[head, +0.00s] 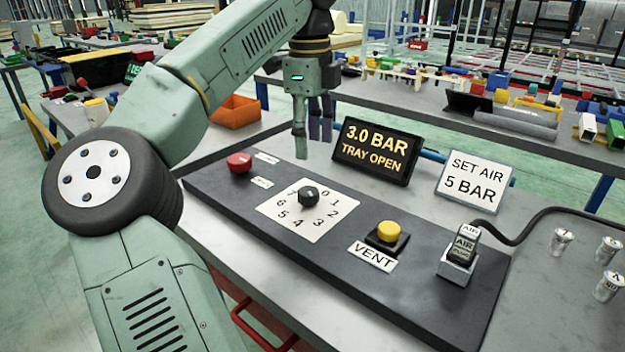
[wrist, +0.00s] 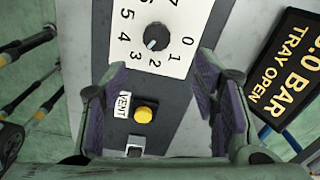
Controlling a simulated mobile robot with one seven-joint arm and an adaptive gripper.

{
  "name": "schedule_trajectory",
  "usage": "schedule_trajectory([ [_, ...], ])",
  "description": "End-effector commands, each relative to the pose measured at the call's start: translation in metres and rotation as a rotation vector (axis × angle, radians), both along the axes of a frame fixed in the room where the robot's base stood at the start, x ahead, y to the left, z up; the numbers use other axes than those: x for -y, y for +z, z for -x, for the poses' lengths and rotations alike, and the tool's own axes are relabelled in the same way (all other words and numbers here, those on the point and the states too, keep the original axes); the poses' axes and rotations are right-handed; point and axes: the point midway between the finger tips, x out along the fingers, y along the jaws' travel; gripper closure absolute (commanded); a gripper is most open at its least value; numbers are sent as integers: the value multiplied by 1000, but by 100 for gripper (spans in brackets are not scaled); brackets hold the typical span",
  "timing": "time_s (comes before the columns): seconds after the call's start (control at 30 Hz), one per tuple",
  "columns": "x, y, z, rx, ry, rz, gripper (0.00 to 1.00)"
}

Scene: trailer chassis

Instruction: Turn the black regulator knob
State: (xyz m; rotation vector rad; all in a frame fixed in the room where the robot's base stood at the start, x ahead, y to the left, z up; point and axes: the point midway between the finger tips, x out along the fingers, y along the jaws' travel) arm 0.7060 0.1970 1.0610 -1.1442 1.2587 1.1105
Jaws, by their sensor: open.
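The black regulator knob (head: 308,196) stands on a white dial card (head: 320,229) with numbers from 0 to 7, on a dark panel. In the wrist view the knob (wrist: 156,37) lies beyond my fingertips, with a white mark on its face. My gripper (head: 314,145) is above the back of the panel, behind and above the knob, apart from it. In the wrist view my gripper (wrist: 160,85) has its two purple-padded fingers spread wide with nothing between them. A display (head: 376,151) reads "3.0 BAR TRAY OPEN". A sign (head: 475,182) reads "SET AIR 5 BAR".
A red button (head: 239,163) is left of the dial. A yellow button (head: 388,232) with a VENT label (head: 372,257) is to its right. An AIR switch block (head: 460,252) with a black cable is farther right. Several small cans stand at the right edge. An orange bin (head: 236,111) is behind.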

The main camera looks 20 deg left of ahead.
Motion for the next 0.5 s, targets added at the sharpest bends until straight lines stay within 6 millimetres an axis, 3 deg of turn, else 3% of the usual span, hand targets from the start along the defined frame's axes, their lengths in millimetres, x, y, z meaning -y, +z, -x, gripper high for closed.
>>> schedule_trajectory([
  [0.17, -7, -17, 4, -21, 30, -17, 46],
  [0.5, -6, -78, 4, -17, 25, -15, 46],
])
